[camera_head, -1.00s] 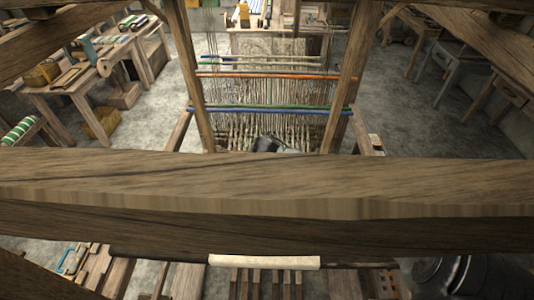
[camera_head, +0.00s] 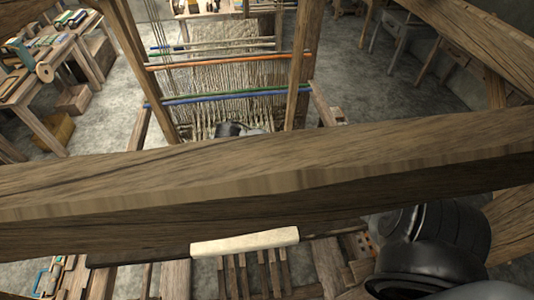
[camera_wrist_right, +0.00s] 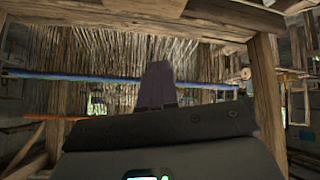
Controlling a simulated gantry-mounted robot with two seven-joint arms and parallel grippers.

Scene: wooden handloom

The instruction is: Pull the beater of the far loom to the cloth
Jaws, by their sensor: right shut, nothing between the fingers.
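The far loom stands beyond a thick beam in the head view, with pale warp threads (camera_head: 222,75) between two wooden posts. A blue bar (camera_head: 205,98) with green beside it and an orange bar (camera_head: 225,60) cross the threads. I cannot tell for sure which bar is the beater. My right gripper shows partly as a dark shape (camera_head: 238,129) below the blue bar; the beam hides the rest. In the right wrist view its fingers (camera_wrist_right: 158,82) are shut and empty, in front of the warp. The blue bar (camera_wrist_right: 75,78) passes behind them. My left gripper is not seen.
The thick wooden beam (camera_head: 250,175) crosses the whole head view in front of the far loom. Below it lies a cream block (camera_head: 245,242) on a dark bar. A worktable (camera_head: 35,75) stands at left. Grey floor at right is partly clear.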

